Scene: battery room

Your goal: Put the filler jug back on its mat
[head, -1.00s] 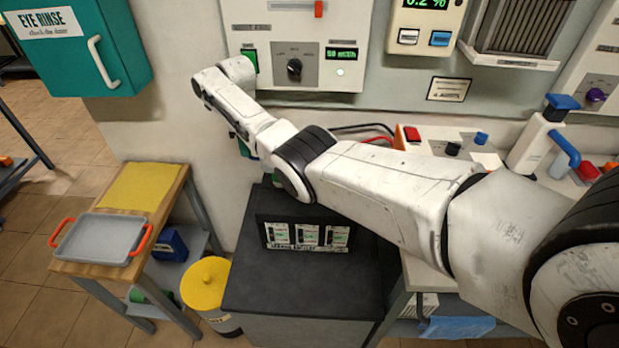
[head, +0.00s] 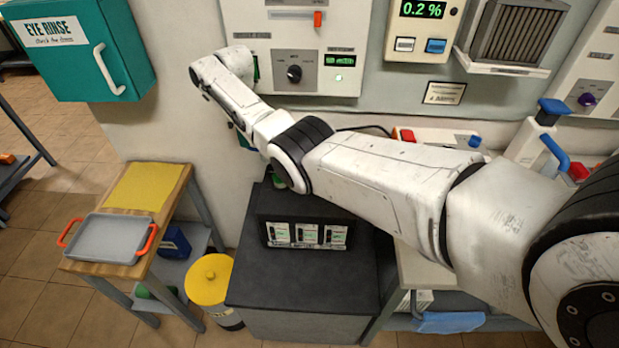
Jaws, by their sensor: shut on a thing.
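My arm stretches from the right edge across the middle to a bent joint in front of the wall panel. My gripper is hidden behind my arm, so its fingers and anything in them do not show. Small green and dark bits (head: 281,187) show beside the arm above the black unit; I cannot tell what they belong to. A yellow mat (head: 146,187) lies bare on the wooden table at the left. A white vessel-like thing with a blue cap and blue handle (head: 540,132) stands on the right bench; I cannot tell whether it is the filler jug.
A grey tray (head: 110,240) with orange handles sits at the wooden table's front. A yellow-lidded bin (head: 209,280) stands between this table and the black-topped cabinet (head: 290,291). A teal eye-rinse box (head: 85,62) hangs at the upper left.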

